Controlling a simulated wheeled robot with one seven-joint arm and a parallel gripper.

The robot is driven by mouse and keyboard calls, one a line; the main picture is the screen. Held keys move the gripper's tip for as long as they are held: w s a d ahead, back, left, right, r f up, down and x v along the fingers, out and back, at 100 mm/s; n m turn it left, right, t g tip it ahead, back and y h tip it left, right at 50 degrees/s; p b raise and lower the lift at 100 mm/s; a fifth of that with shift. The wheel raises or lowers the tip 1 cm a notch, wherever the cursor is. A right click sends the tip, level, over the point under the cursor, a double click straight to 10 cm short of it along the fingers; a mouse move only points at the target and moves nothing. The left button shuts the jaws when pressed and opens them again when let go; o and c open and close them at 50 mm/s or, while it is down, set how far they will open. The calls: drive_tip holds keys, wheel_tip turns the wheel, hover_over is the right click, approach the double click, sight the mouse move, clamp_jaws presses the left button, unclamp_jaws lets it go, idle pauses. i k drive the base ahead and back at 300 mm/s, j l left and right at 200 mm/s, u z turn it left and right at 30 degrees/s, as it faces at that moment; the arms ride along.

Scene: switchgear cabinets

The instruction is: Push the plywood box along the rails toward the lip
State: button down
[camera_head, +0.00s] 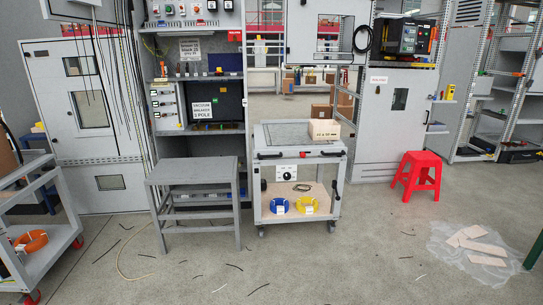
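The plywood box (323,130) is small, pale and box-shaped. It sits upright at the back right of the top of a grey wheeled cart (299,218). The cart top (284,137) has a raised frame with a dark flat area left of the box. Rails and a lip are too small to tell apart clearly on this top. A dark handle (269,156) shows at the cart's front edge. My gripper is not in view, and nothing is seen touching the box.
A grey table (195,172) stands left of the cart, and a red stool (417,176) to the right. Switchgear cabinets (380,127) stand behind. Another cart (45,225) is at the left edge. The floor in front is open, with scattered wire scraps and a plastic sheet (450,250).

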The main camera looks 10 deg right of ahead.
sight(318, 130)
drive_tip(key=i+j+z, duration=0.1)
drive_tip(key=i, duration=1.8)
drive_tip(key=i+l, duration=0.1)
drive_tip(key=i, duration=0.5)
drive_tip(key=i+u, duration=0.15)
drive_tip(key=i, duration=0.5)
drive_tip(key=i+l, duration=0.2)
drive_tip(key=i, duration=0.4)
drive_tip(key=i+l+u, duration=0.2)
drive_tip(key=i, duration=0.15)
drive_tip(key=i+u, duration=0.2)
drive_tip(key=i+l, duration=0.05)
drive_tip(key=i, duration=0.05)
